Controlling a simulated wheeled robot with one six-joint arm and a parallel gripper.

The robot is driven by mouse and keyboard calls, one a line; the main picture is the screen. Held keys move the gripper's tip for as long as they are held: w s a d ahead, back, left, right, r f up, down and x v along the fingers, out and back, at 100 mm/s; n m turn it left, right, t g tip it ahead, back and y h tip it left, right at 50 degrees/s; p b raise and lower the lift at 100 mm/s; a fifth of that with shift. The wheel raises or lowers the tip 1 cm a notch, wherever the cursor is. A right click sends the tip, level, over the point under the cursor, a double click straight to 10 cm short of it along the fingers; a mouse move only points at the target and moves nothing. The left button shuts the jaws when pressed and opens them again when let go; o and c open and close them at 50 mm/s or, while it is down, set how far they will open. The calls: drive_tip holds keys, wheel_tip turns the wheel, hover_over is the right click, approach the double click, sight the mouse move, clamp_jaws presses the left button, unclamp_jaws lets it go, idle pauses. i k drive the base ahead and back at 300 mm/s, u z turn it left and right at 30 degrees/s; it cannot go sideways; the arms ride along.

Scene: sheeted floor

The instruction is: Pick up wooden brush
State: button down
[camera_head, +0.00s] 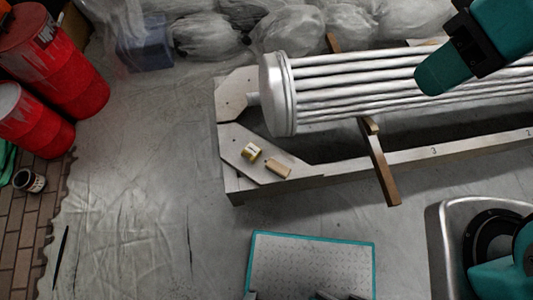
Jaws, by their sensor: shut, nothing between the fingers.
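A small tan, block-like object, which looks like the wooden brush (278,169), lies on the flat corner plate of the pale frame, left of centre. Its bristles cannot be made out. My teal and black gripper (433,82) hangs in the upper right, over the metal tube bundle. It is shut and empty. It is well to the right of the brush and apart from it.
A small yellow can-like item (251,152) sits just left of the brush. The metal tube bundle (360,85) lies on the frame (350,168) behind it, with a wooden bar (380,165) to the right. Red barrels (60,60) stand at far left. The sheeted floor (150,190) is mostly clear.

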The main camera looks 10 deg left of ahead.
sight(275, 165)
drive_tip(key=z, duration=2.2)
drive_tip(key=k, duration=0.8)
drive_tip(key=u, duration=2.7)
